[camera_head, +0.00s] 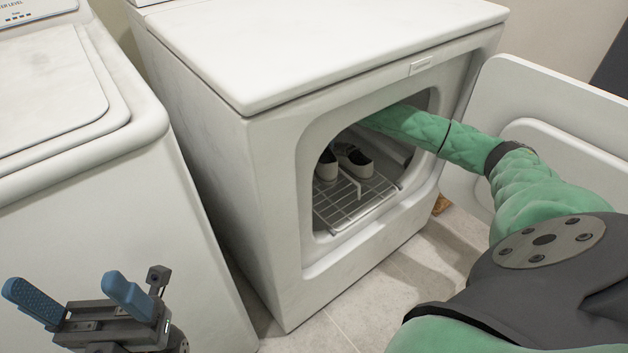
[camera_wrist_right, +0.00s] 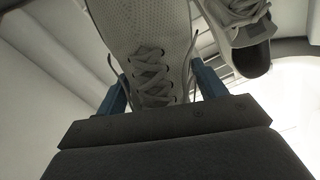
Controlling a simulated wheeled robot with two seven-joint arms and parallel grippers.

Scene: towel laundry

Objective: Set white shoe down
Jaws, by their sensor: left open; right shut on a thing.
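In the right wrist view, my right gripper (camera_wrist_right: 160,88) is shut on a white shoe (camera_wrist_right: 145,35), its blue fingers on both sides of the laced part. A second white shoe (camera_wrist_right: 238,25) with a dark opening is close beside it at the right. In the head view my right arm reaches into the open dryer (camera_head: 275,160), and its gripper is hidden inside. Two white shoes, one at the left (camera_head: 327,167) and one at the right (camera_head: 356,160), show at the wire rack (camera_head: 350,205). I cannot tell which one is held. My left gripper (camera_head: 68,287) is open and empty, outside the dryer.
The dryer door (camera_head: 560,110) stands open at the right, beside my right arm. A white washer (camera_head: 90,190) stands at the left. The front part of the rack is bare. Tiled floor (camera_head: 385,290) lies in front.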

